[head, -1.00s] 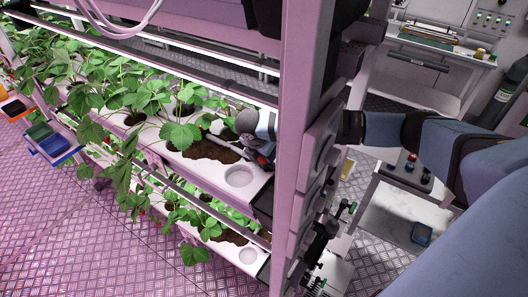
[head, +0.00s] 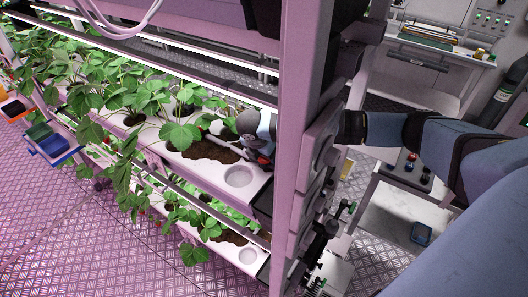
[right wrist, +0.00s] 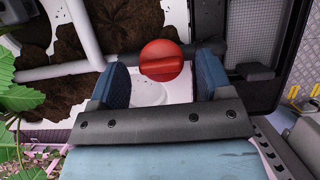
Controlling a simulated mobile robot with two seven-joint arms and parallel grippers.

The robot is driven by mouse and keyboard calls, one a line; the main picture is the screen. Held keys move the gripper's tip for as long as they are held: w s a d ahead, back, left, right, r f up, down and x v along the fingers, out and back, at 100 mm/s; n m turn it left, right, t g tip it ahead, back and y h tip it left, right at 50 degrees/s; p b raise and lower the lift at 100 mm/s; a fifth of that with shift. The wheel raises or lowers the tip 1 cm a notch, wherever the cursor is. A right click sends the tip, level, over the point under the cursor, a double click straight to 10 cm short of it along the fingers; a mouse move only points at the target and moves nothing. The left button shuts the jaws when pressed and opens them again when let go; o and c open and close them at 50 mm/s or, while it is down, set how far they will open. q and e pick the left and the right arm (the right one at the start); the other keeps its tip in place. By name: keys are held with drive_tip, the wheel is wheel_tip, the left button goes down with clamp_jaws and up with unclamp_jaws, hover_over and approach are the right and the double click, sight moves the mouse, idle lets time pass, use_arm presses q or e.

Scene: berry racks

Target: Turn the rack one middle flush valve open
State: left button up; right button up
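The red valve (right wrist: 162,61) is a round knob with a raised bar across it. It sits on a pipe above the planting trough, and its bar lies roughly along the pipe in the right wrist view. My right gripper (right wrist: 162,76) is open, with one blue finger on each side of the valve and a visible gap to the knob. In the head view my right arm reaches behind the rack post, and a bit of red from the valve (head: 263,160) shows at my right gripper (head: 262,150), partly hidden. My left gripper is not in view.
The white trough (head: 262,182) holds strawberry plants (head: 180,134) and dark soil (head: 208,150). A pale pipe (right wrist: 82,28) joins the valve's pipe. The rack post (head: 297,120) stands close to my right arm. A side table (head: 400,182) with a control box stands to the right.

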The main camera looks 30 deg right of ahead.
use_arm(q)
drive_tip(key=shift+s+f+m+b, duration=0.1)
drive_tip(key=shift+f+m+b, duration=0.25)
drive_tip(key=shift+b, duration=0.4)
use_arm(e)
drive_tip(key=v, duration=0.7)
drive_tip(key=shift+r, duration=0.2)
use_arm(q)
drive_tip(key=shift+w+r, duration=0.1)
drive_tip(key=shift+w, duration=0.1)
